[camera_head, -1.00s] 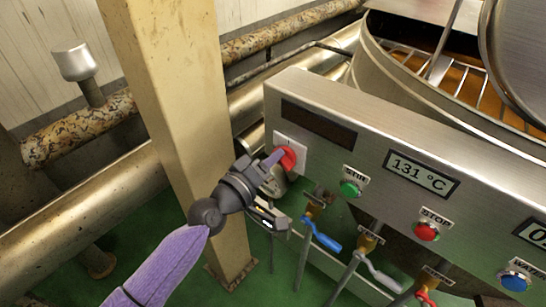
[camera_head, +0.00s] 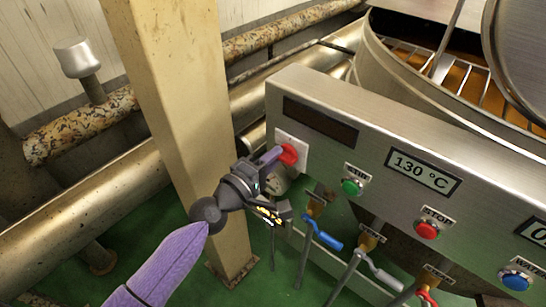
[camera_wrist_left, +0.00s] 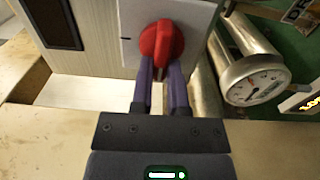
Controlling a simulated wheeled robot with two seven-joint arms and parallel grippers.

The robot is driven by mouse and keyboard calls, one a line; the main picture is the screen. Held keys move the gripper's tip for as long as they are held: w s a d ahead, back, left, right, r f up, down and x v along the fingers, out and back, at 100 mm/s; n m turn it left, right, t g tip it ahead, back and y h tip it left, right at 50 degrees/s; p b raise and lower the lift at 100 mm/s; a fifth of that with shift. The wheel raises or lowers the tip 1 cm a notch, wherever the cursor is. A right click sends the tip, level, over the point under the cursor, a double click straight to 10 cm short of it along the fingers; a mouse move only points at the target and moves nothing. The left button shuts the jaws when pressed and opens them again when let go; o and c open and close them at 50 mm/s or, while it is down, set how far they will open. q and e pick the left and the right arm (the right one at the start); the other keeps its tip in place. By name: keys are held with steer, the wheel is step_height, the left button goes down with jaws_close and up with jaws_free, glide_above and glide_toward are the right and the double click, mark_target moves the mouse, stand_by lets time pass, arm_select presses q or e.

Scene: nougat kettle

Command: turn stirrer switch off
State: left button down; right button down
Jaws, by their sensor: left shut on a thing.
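The stirrer switch is a red rotary knob (camera_head: 289,154) on a pale plate (camera_head: 291,140) at the left end of the steel control panel. In the left wrist view the red knob (camera_wrist_left: 161,44) sits at the top middle. My left gripper (camera_head: 278,156) is at the knob, and its two purple fingers are shut on the knob's lower part. The fingertips also show in the left wrist view (camera_wrist_left: 163,66). The fingers hide part of the knob. My right gripper is not in view.
The panel (camera_head: 330,90) carries a dark display, a 130 °C readout (camera_head: 422,170), a green button (camera_head: 351,187), a red button (camera_head: 427,229) and a blue button (camera_head: 515,280). Valve levers, one blue (camera_head: 325,235), hang below. A beige post (camera_head: 180,100) stands left of the panel.

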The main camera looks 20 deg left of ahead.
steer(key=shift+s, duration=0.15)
arm_select(q)
steer(key=c, duration=0.6)
jaws_free()
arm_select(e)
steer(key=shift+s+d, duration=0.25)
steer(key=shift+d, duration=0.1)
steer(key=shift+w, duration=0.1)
